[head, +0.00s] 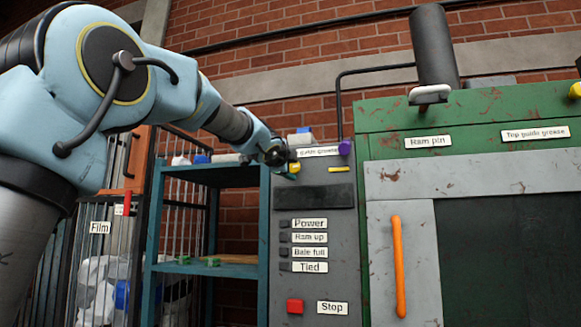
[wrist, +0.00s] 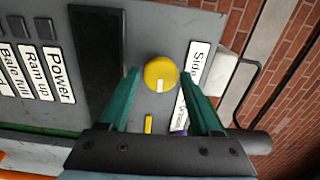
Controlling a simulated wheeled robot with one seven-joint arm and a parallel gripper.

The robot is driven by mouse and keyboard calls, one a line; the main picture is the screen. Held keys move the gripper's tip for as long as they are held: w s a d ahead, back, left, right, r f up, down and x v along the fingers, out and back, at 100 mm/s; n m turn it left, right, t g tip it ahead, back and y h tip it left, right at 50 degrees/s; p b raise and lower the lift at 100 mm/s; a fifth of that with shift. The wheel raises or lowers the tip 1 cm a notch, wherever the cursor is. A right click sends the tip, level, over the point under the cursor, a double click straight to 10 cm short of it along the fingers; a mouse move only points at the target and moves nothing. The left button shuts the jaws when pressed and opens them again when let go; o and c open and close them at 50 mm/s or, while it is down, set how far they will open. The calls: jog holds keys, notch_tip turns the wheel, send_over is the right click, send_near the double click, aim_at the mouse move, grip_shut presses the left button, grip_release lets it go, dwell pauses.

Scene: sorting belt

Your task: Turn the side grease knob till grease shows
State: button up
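The yellow knob (wrist: 160,73) with a white pointer mark sits on the grey control panel (wrist: 215,20). In the head view the knob (head: 294,167) shows small at the panel's upper left. A white label (wrist: 197,65) starting with "Sid" is beside it, partly hidden by a finger; in the head view its end reads "guide grease". My gripper (wrist: 160,76) is open, with one green finger on each side of the knob. A gap shows on both sides, and contact cannot be seen. A short yellow strip (wrist: 148,124) is on the panel near the knob.
A purple knob (head: 345,147) is right of the label. Below are a dark screen (head: 314,196), several labelled lamps and a red stop button (head: 295,306). The green press (head: 470,110) with an orange handle (head: 398,252) stands right, a blue shelf (head: 215,270) left.

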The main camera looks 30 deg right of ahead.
jog(key=shift+o, duration=1.4)
jog(key=v, duration=1)
jog(key=shift+s+a, duration=0.25)
jog(key=shift+a, duration=0.05)
jog(key=w+a+f+n+g+y, duration=0.1)
jog(key=w+a+f+n+y, duration=0.25)
jog(key=a+f, duration=0.45)
jog(key=w+a+f+n+g+y, duration=0.15)
jog(key=a+f+n, duration=0.3)
jog(key=f, duration=0.75)
jog(key=w+a+f+n+g+y, duration=0.1)
jog(key=w+a+f+n+y, duration=0.4)
jog(key=f, duration=0.6)
jog(key=s+a+f+n+g+y, duration=0.1)
jog(key=s+a+f+n+g, duration=0.2)
jog(key=a+f, duration=0.35)
jog(key=s+a+f+n+g, duration=0.1)
jog(key=s+a+f+n, duration=0.1)
jog(key=s+a+f, duration=0.4)
jog(key=s+a+f+n+g+y, duration=0.1)
jog(key=s+a+f+n+g, duration=0.3)
jog(key=s+f, duration=0.7)
jog(key=s+a+n, duration=0.1)
jog(key=a+n, duration=0.1)
jog(key=n, duration=0.1)
jog(key=shift+a+f, duration=0.2)
